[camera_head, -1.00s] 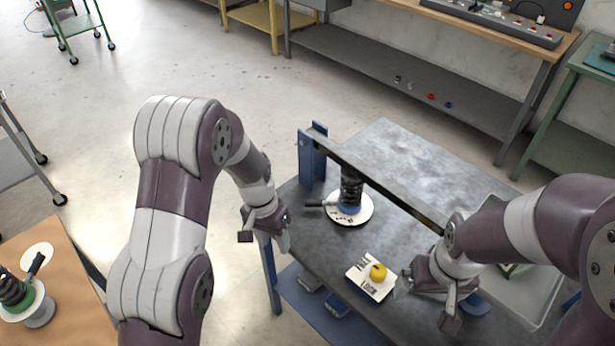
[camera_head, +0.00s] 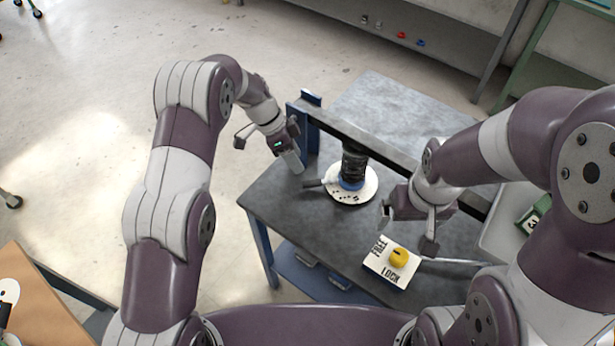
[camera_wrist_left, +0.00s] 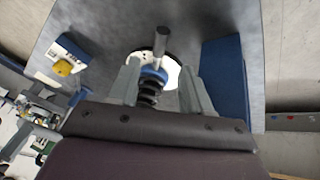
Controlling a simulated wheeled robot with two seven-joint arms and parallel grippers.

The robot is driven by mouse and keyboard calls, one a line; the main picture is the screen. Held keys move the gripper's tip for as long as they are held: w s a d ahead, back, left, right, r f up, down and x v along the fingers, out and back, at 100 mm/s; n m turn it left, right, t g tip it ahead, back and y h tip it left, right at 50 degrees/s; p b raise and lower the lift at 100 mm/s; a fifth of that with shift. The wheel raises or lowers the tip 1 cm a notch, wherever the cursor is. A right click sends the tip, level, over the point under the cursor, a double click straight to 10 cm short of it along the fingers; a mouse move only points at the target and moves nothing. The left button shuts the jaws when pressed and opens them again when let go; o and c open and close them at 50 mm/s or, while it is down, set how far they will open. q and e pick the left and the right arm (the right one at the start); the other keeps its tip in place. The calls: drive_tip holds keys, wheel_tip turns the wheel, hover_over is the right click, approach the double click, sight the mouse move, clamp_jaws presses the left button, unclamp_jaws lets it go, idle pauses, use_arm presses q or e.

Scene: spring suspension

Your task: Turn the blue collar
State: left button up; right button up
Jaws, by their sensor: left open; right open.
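The blue collar (camera_head: 351,183) sits at the foot of a black spring (camera_head: 354,163) on a round white dial plate (camera_head: 362,194) with dark marks. A dark-tipped handle (camera_head: 314,183) sticks out to the left from the collar. In the left wrist view the collar (camera_wrist_left: 152,75) shows beyond the spring, with the handle (camera_wrist_left: 161,42) pointing up. My left gripper (camera_head: 294,150) is open and empty, left of and above the handle, apart from it. My right gripper (camera_head: 408,228) is open, right of the dial plate, above the yellow knob.
A yellow knob (camera_head: 399,257) sits on a white block marked LOCK (camera_head: 387,274) at the table's front. A dark beam (camera_head: 400,156) runs from a blue post (camera_head: 306,125) over the spring. The grey table (camera_head: 270,203) is bare at front left.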

sight(310, 181)
use_arm(q)
drive_tip(key=p+x, duration=0.1)
drive_tip(key=x, duration=0.7)
drive_tip(key=shift+s+d, duration=0.1)
drive_tip(key=shift+d, duration=0.05)
drive_tip(key=shift+f, duration=0.4)
clamp_jaws()
